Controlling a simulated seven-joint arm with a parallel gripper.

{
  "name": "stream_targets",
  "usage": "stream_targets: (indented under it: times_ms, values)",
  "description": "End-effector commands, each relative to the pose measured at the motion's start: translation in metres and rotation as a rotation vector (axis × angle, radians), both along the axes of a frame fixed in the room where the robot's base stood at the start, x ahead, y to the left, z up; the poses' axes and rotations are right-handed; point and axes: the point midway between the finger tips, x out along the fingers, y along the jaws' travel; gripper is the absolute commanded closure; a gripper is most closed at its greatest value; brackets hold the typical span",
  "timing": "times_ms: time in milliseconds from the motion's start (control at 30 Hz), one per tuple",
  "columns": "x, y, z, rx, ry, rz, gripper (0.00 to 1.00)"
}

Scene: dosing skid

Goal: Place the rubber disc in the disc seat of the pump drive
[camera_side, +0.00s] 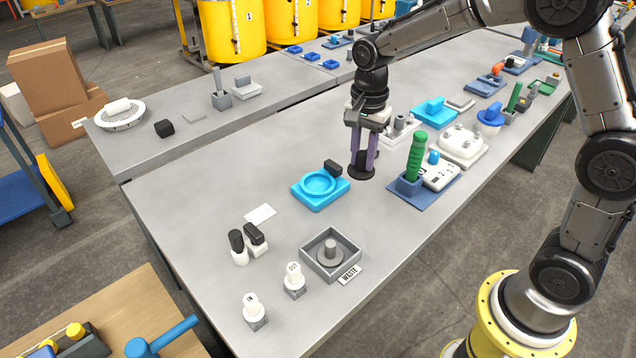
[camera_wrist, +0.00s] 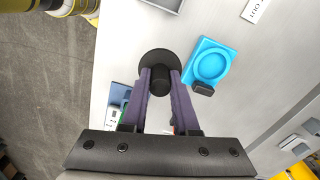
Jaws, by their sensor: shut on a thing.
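The rubber disc (camera_side: 360,175) is black and round, with a short knob in its middle. My gripper (camera_side: 364,160) points down with its two purple fingers shut on the knob. The wrist view also shows the disc (camera_wrist: 158,57) between the fingertips of my gripper (camera_wrist: 160,82). I cannot tell whether the disc is touching the table or just above it. The pump drive is a bright blue block with a round ringed seat (camera_side: 319,183), left of the disc in the side view. The seat (camera_wrist: 211,65) looks empty and lies right of the disc in the wrist view.
A black block (camera_side: 333,167) stands on the pump drive's edge. A green-handled tool in a blue holder (camera_side: 409,187) stands right of my gripper. A grey waste tray (camera_side: 331,253) and white IN and OUT knobs (camera_side: 293,279) are nearer the front. The table between disc and drive is clear.

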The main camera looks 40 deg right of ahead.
Motion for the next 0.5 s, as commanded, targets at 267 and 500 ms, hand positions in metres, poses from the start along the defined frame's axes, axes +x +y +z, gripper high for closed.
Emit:
stream_targets:
  times_ms: [267,500]
  values:
    - [0.050,0.001,-0.026,0.000,0.006,0.002,1.00]
    - [0.095,0.001,-0.053,0.000,0.008,0.002,1.00]
